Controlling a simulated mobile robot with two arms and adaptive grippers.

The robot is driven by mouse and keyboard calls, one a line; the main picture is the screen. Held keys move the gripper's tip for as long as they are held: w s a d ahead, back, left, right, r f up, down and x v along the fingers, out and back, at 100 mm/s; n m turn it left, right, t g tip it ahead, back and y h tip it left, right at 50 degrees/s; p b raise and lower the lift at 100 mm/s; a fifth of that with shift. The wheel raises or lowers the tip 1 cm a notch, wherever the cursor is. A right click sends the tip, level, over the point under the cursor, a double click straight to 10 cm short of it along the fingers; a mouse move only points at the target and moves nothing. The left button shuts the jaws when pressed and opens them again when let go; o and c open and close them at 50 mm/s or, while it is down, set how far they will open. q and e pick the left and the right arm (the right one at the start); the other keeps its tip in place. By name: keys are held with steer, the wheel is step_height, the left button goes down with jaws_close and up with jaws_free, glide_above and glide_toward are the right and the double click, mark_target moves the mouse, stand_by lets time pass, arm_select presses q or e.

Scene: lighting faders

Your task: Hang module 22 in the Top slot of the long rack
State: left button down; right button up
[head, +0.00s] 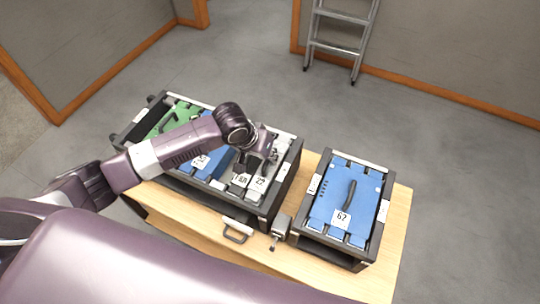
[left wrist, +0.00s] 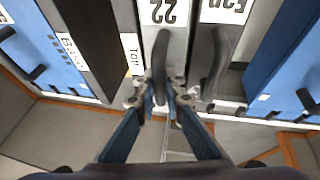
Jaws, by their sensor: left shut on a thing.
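Module 22 (head: 259,185) is a grey faceplate with a white "22" label and a dark handle. It lies at the right end of the long rack (head: 291,176), beside the "Top" label. My left gripper (head: 262,152) is shut on its handle; the left wrist view shows the fingertips (left wrist: 160,97) around the end of the handle (left wrist: 160,65). The "22" label (left wrist: 164,11) and the "Top" label (left wrist: 131,48) show there too. The gripper hides part of the module in the head view, and I cannot tell whether the module is fully seated. My right gripper is out of view.
A neighbouring grey module (left wrist: 222,45) is close beside module 22. Blue (head: 212,162) and green (head: 180,117) modules sit further left. A smaller rack (head: 345,254) with blue module 62 (head: 343,195) stands right, across a narrow gap. Bare wooden tabletop (head: 398,220) shows around it.

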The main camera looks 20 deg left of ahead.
arm_select(q)
steer(key=shift+w+d+f, duration=0.1)
steer(key=shift+f, duration=0.35)
steer(key=c, duration=2)
jaws_free()
steer(key=shift+o, duration=0.3)
steer(key=shift+s+f, duration=0.25)
steer(key=shift+f, duration=0.05)
steer(key=w+p+v, duration=0.1)
steer(key=p+v, duration=0.3)
steer(key=v, duration=0.5)
steer(key=w+d+r+p+v, duration=0.1)
steer(key=p+v, duration=0.3)
steer(key=v, duration=0.5)
steer(key=shift+d+r+p, duration=0.25)
steer(key=shift+r+p, duration=0.05)
steer(key=shift+r, duration=0.2)
steer(key=shift+w, duration=0.2)
